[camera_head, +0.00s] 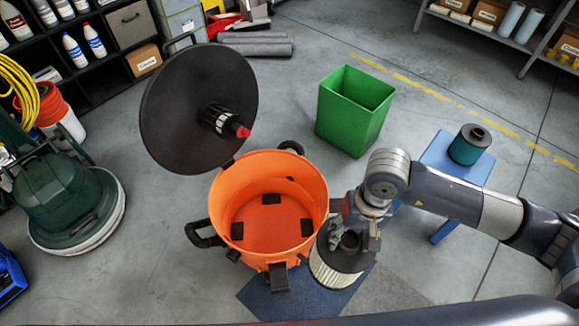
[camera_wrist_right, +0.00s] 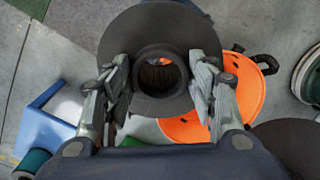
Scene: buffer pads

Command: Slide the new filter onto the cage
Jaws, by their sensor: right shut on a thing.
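My right gripper (camera_head: 350,238) is shut on a pale pleated filter (camera_head: 335,272) with a dark end cap, just right of the orange vacuum drum's front rim. In the right wrist view the gripper's fingers (camera_wrist_right: 160,82) close on both sides of the raised collar of the filter's cap (camera_wrist_right: 125,40), with an open hole in the middle. The black cage (camera_head: 218,120) with a red tip sticks out from the round dark lid (camera_head: 175,105), which stands tilted up behind the drum. Another filter, teal with a dark top (camera_head: 469,146), stands on a blue stool (camera_head: 437,152). My left gripper is not in view.
The open orange drum (camera_head: 268,170) has dark pads inside and black handles. A green bin (camera_head: 353,108) stands behind it. A dark blue mat (camera_head: 262,303) lies in front. A green floor machine (camera_head: 70,205) stands left; shelves line the back. Floor between bin and stool is clear.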

